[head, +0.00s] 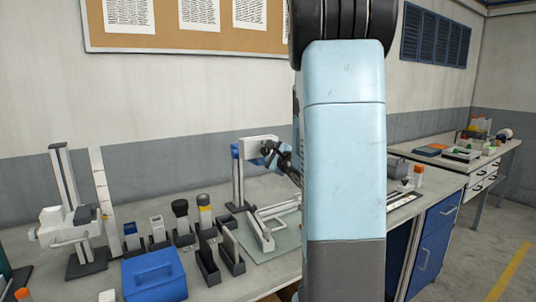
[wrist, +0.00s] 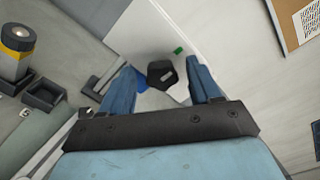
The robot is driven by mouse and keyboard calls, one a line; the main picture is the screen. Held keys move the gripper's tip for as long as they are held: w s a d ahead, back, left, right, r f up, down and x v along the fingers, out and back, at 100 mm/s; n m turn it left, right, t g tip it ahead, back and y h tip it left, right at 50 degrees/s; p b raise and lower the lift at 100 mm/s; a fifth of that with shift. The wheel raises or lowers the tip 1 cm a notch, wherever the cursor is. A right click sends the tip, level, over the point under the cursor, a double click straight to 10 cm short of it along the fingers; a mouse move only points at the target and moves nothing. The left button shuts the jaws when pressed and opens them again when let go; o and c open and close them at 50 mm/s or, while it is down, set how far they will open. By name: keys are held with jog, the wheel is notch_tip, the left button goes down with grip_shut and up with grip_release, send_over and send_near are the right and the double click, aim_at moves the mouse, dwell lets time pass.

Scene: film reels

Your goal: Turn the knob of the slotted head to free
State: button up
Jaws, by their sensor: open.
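A black faceted knob (wrist: 161,75) with a small light mark sits on a white head (wrist: 150,32) in the wrist view. My gripper (wrist: 162,68) is open, with one blue finger on each side of the knob. I see no finger clearly touching it. In the head view the white head (head: 258,142) stands on a blue-and-grey upright, with my gripper (head: 270,152) at its front. My arm hides the right side of this head. The slot and any free marking cannot be made out.
A second stand (head: 64,205) with a white carriage is at the left of the bench. Several small holders and a yellow-banded cylinder (head: 204,212) stand between. A blue box (head: 154,275) is at the front. Another bench (head: 485,150) is far right.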

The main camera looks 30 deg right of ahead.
jog(key=c, duration=1)
jog(key=shift+c, duration=0.2)
